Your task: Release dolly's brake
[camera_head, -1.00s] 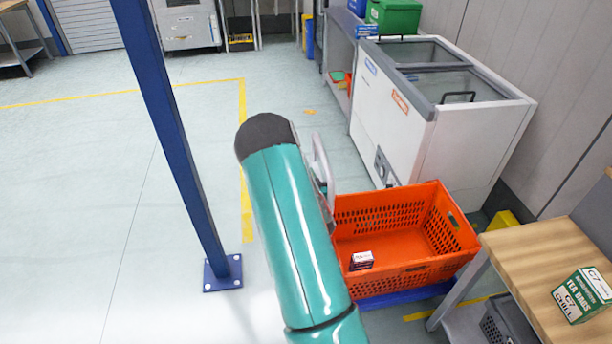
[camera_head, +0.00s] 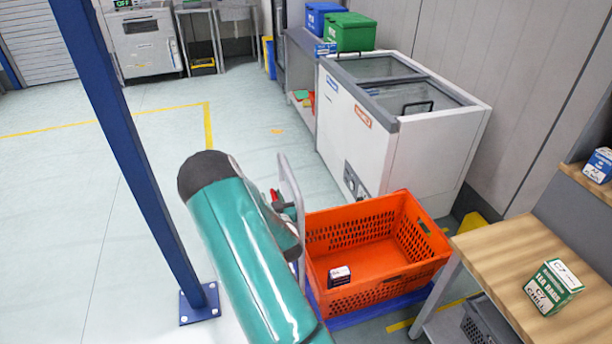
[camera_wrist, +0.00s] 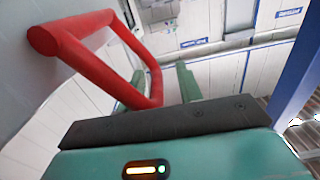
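The dolly's blue base (camera_head: 390,309) shows under an orange tote (camera_head: 400,275). Its pale grey upright (camera_head: 293,205) rises at the tote's left side. A red brake handle (camera_head: 281,201) shows partly at that upright, next to my arm. In the wrist view the red handle (camera_wrist: 90,38) is a bent loop reaching from the grey upright across the left part of the picture. My gripper (camera_wrist: 160,84) has its two green fingers apart. The loop's lower end overlaps the left finger; I cannot tell whether they touch.
A blue post (camera_head: 135,150) stands left of my arm. A white chest freezer (camera_head: 400,130) stands behind the tote, and a wooden-topped table (camera_head: 500,260) with a green tea box (camera_head: 552,287) at right. A small box (camera_head: 340,276) lies in the tote. Left floor is open.

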